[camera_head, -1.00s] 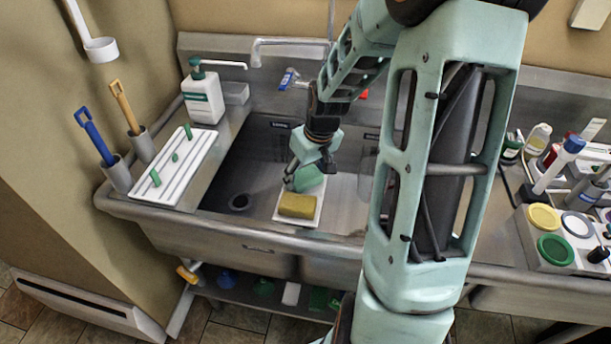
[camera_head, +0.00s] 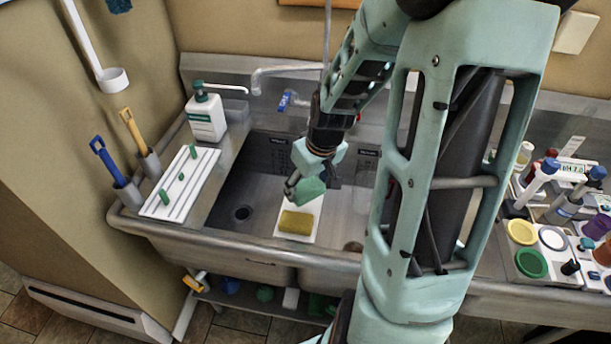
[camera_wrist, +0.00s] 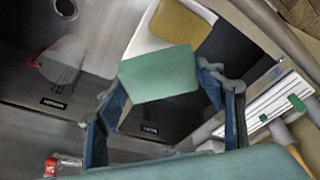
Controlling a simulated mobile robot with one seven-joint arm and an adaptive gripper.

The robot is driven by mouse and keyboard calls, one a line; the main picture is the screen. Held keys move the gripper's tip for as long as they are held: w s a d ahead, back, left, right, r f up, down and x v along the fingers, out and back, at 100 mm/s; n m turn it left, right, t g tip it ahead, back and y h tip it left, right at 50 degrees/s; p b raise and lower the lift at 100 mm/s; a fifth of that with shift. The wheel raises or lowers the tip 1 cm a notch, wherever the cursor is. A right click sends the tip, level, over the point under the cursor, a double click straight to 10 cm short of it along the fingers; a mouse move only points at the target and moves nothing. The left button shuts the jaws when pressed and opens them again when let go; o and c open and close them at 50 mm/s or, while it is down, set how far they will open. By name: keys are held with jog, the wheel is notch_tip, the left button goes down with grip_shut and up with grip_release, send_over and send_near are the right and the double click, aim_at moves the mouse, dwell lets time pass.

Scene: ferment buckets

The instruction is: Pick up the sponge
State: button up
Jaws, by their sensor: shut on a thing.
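My gripper (camera_head: 306,184) is shut on a green sponge-like block (camera_head: 311,189), with one finger on each side. In the wrist view, the green block (camera_wrist: 158,74) sits between my gripper's fingers (camera_wrist: 170,100). It appears held above the far part of a white tray (camera_head: 318,209) in the sink. A yellow sponge-like block (camera_head: 295,223) lies on the near part of that tray, apart from my gripper. The yellow block also shows in the wrist view (camera_wrist: 180,28), beyond the green one. My gripper hides part of the green block.
The steel sink (camera_head: 250,185) surrounds the tray, with a faucet (camera_head: 285,71) behind. A soap bottle (camera_head: 206,117) and a white ribbed board (camera_head: 178,184) stand at left. Brushes (camera_head: 105,158) stand in holders at the far left. Bottles and colored lids (camera_head: 530,263) crowd the right counter.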

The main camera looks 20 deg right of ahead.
jog(key=s+a+r, duration=0.1)
jog(key=s+r, duration=0.3)
jog(key=s, duration=0.5)
jog(key=shift+a+b, duration=0.3)
jog(key=shift+a, duration=0.1)
jog(key=shift+r, duration=0.1)
jog(key=shift+o, duration=1.1)
jog(key=shift+w, duration=0.1)
jog(key=c, duration=0.4)
